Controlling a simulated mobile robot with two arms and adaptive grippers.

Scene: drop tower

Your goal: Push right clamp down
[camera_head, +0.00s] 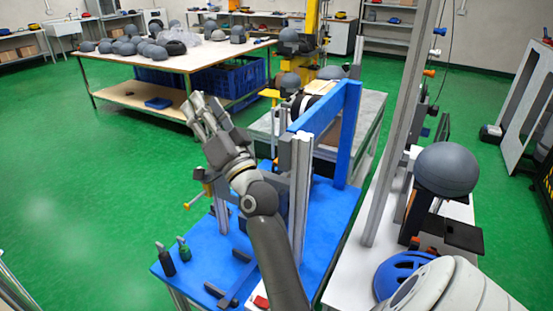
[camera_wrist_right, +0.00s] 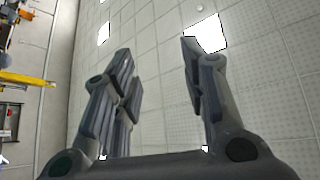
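My right gripper (camera_head: 205,104) is raised above the left side of the blue bench (camera_head: 330,215), fingers pointing up and away. In the right wrist view its two fingers (camera_wrist_right: 158,65) stand wide apart with nothing between them. A clamp-like lever with an orange tip (camera_head: 188,205) sticks out left at the bench's edge, below the gripper and apart from it. I cannot tell for sure whether it is the right clamp. My forearm hides part of the bench and fixture behind it. My left gripper is not in view.
A blue frame (camera_head: 352,125) and grey upright profiles (camera_head: 301,190) stand on the bench near my arm. Black (camera_head: 166,262) and green (camera_head: 184,250) small items stand at its front left. A tall rail (camera_head: 400,130) and a dark helmet (camera_head: 446,169) are to the right. Green floor at left is clear.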

